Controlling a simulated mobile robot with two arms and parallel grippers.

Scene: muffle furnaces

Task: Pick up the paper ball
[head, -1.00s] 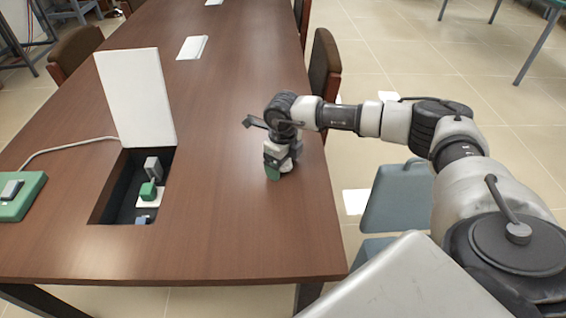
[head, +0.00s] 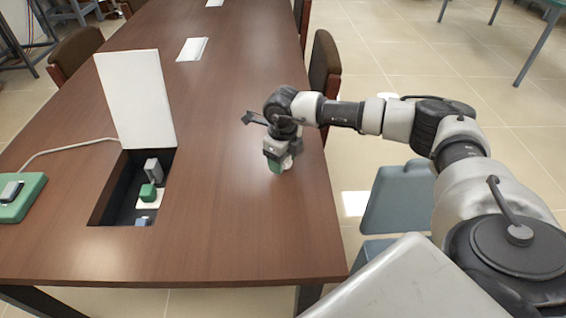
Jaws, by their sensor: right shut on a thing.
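My right gripper (head: 277,166) points down over the brown table (head: 220,235), near its right edge. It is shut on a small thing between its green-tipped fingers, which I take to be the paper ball. The ball is largely hidden by the fingers and is too small to make out clearly. I cannot tell whether it touches the table top. My left gripper is not in view.
An open table hatch (head: 120,205) with sockets and a green plug lies to the left, its white lid (head: 136,98) upright. A green box (head: 20,198) with a cable sits at the left edge. Chairs (head: 323,75) line the right side. The table's front middle is clear.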

